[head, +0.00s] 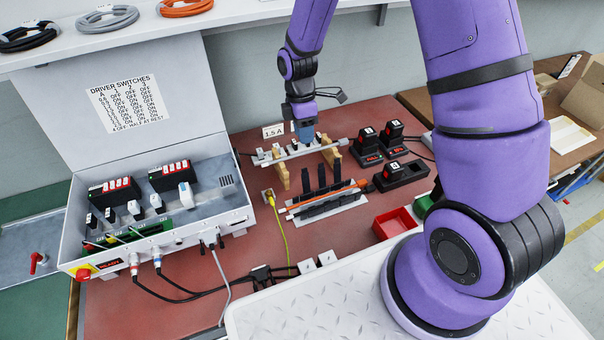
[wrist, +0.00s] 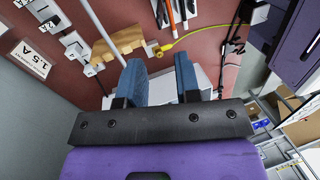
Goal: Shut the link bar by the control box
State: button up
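The control box (head: 160,240) stands open on the left of the red-brown table, with its grey lid (head: 125,95) raised. To its right, a pale metal bar (head: 298,154) runs across wooden supports, with several small switch-like blocks; I take it to be the link bar, but cannot be sure. In the wrist view a pale rod (wrist: 98,28) and a wooden support (wrist: 118,44) show at upper left. My gripper (head: 304,131) points down over the bar's middle. Contact with the bar cannot be told.
A "1.5 A" sign (head: 274,131) stands behind the bar. In front lies a rack with an orange-handled screwdriver (head: 328,194). Black button boxes (head: 367,149) and a red tray (head: 394,223) are to the right. A yellow cable (head: 284,235) crosses the table.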

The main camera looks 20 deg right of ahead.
aim_at(305, 172)
jog(key=shift+n, duration=0.5)
jog(key=x, duration=1.4)
jog(key=shift+w+a, duration=0.15)
jog(key=shift+a, duration=0.2)
jog(key=shift+c, duration=0.2)
grip_shut()
